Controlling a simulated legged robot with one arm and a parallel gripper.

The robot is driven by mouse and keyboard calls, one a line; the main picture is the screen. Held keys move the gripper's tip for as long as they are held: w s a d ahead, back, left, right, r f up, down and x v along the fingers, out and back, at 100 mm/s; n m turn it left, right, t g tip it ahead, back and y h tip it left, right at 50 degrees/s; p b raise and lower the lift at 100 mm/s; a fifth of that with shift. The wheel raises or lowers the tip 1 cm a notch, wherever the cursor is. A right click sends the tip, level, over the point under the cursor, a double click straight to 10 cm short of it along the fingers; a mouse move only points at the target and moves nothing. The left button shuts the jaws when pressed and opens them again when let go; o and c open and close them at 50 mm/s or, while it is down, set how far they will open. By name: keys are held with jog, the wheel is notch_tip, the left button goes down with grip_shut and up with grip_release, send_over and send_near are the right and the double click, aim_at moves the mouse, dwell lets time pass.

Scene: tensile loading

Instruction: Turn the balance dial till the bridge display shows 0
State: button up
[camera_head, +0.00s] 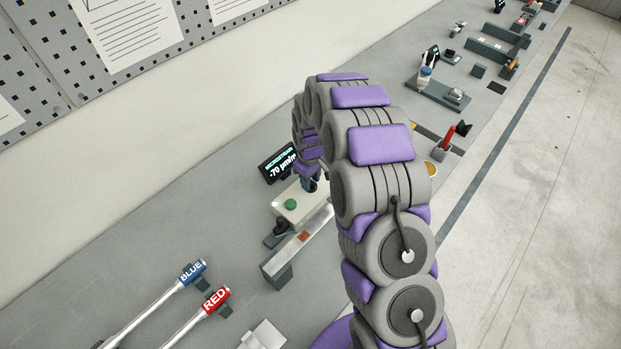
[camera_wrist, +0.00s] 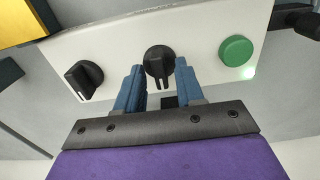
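The bridge display (camera_head: 278,165) reads "MICROSTRAIN" and -70 µm/m in the head view; my arm covers part of its right side. In front of it is the pale bridge box (camera_head: 312,206). In the wrist view the box's white panel (camera_wrist: 205,50) carries a black middle dial (camera_wrist: 158,61), a second black dial (camera_wrist: 84,78) to its left and a green button (camera_wrist: 236,51) to its right. No label tells which is the balance dial. My gripper (camera_wrist: 160,72) has its blue fingers apart, one on each side of the middle dial. I cannot tell whether they touch it.
A metal beam (camera_head: 298,243) lies in front of the box. Wrenches marked BLUE (camera_head: 190,271) and RED (camera_head: 214,300) lie at the lower left of the bench. More apparatus stands along the bench at upper right. The bench left of the display is clear.

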grip_shut()
dwell(0.4)
jog(key=m+p, duration=0.1)
jog(key=m, duration=0.2)
jog(key=shift+m+p, duration=0.35)
jog(key=shift+m, duration=1.45)
jog(key=shift+o, duration=0.5)
grip_release()
